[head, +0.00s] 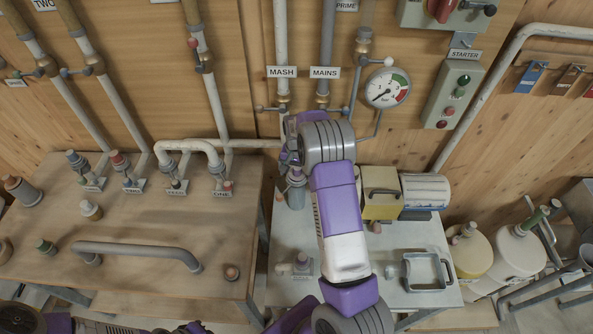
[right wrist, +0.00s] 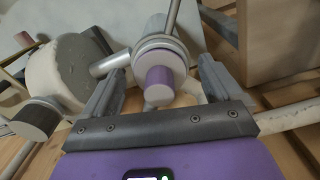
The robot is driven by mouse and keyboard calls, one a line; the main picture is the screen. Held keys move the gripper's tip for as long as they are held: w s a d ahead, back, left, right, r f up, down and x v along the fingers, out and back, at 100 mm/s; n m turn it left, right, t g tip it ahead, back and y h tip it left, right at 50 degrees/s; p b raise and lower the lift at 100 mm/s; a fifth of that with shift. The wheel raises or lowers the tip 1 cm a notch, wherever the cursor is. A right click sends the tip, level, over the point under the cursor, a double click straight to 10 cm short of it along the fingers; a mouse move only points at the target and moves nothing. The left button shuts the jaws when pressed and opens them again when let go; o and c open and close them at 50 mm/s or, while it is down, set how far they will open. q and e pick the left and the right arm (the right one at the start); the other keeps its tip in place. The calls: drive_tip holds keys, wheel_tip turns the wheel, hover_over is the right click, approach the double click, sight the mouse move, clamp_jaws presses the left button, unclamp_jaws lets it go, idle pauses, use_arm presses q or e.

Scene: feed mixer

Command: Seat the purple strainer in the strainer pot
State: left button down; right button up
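In the right wrist view a purple cylindrical end (right wrist: 159,86) with pale rings behind it, apparently the strainer, stands between the fingers of my right gripper (right wrist: 160,88). The fingers are wide apart, with a visible gap on each side of it. In the head view the right gripper (head: 290,156) is just above a small grey pot-like fitting (head: 297,194) at the back left of the white table; my arm hides part of that area. I cannot tell whether the strainer is seated in the pot. Parts of my left arm show at the bottom left edge; its fingers are not clear.
Pipes and a gauge (head: 388,87) are on the wall behind. A wooden bench (head: 150,225) with a loose grey pipe (head: 140,249) is at left.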

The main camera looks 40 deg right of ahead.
wheel_tip(320, 180, up, 8)
drive_tip(key=shift+f, duration=0.2)
idle(0.4)
idle(0.5)
